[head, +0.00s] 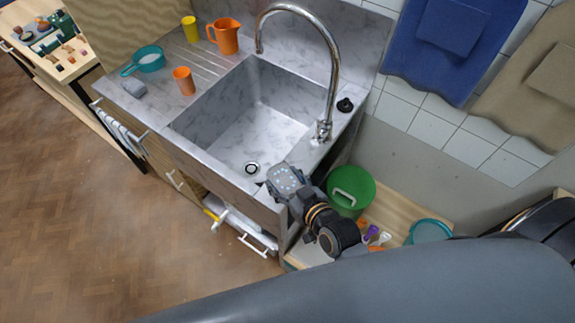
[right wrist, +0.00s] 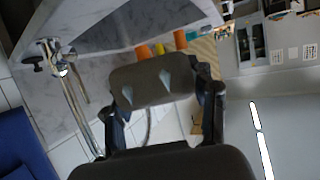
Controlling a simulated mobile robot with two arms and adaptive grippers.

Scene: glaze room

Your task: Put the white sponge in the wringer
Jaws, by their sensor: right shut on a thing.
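My right gripper (head: 284,188) is above the front right edge of the sink, pointing toward the basin. In the right wrist view its fingers (right wrist: 165,92) are closed on a rounded block (right wrist: 150,72) that looks dark grey-brown in shade. I cannot tell whether this block is the white sponge. My left gripper is not in view.
The sink basin (head: 262,115) is empty under a tall curved tap (head: 333,75). An orange jug (head: 226,38), yellow cup (head: 190,30), orange cup (head: 183,82) and teal pan (head: 150,57) stand on the counter. A teal round item (head: 430,231) lies at the lower right.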

